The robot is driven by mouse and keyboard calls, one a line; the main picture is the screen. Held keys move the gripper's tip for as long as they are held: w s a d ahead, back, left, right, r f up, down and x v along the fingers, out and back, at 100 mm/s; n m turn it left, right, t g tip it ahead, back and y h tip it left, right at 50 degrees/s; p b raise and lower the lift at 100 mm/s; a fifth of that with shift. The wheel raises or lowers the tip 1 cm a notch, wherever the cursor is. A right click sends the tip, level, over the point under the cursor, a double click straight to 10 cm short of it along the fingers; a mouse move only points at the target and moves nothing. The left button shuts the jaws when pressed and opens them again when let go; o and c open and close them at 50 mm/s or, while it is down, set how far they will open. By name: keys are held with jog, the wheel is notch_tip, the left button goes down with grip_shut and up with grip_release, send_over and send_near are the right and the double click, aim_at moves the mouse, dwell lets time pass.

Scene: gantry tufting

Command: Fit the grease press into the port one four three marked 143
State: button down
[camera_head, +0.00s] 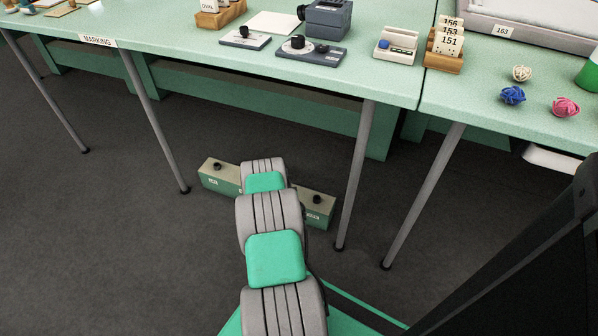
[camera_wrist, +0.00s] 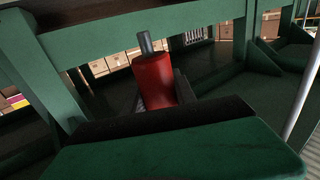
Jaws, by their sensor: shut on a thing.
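The grease press (camera_wrist: 154,80) is a red cylinder with a grey metal tip, upright in the wrist view. My gripper (camera_wrist: 172,108) is shut on it; a dark pad edge and a green part of the gripper cover its lower end. In the head view my arm hides both the gripper and the press. A low green and beige box (camera_head: 222,178) lies on the floor under the bench, with a black round fitting at each visible end and small white labels. The labels are too small to read, so I cannot tell which is 143. My arm covers the box's middle.
The green bench (camera_head: 150,50) stands above the box, with several grey legs (camera_head: 355,175) around the space. In the wrist view, green frame beams (camera_wrist: 130,22) cross above and beside the press. Brown boxes (camera_wrist: 112,62) show behind. The dark floor (camera_head: 110,150) left of the box is clear.

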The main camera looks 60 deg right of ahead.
jog(key=w+a, duration=0.2)
jog(key=w, duration=0.4)
jog(key=s+d+r+m+g+h, duration=0.2)
jog(key=d+m+g, duration=0.1)
jog(key=d, duration=0.5)
jog(key=shift+g, duration=0.3)
jog(key=f+b, duration=0.3)
jog(key=f, duration=0.2)
jog(key=shift+s+f+b, duration=0.2)
jog(key=shift+f+b, duration=0.1)
jog(key=shift+b, duration=0.1)
jog(key=shift+f+b, duration=0.25)
jog(key=shift+b, duration=0.45)
jog(key=shift+f+b, duration=0.35)
jog(key=shift+f, duration=0.95)
dwell(0.4)
jog(key=c, duration=0.9)
grip_release()
jog(key=shift+a, duration=0.1)
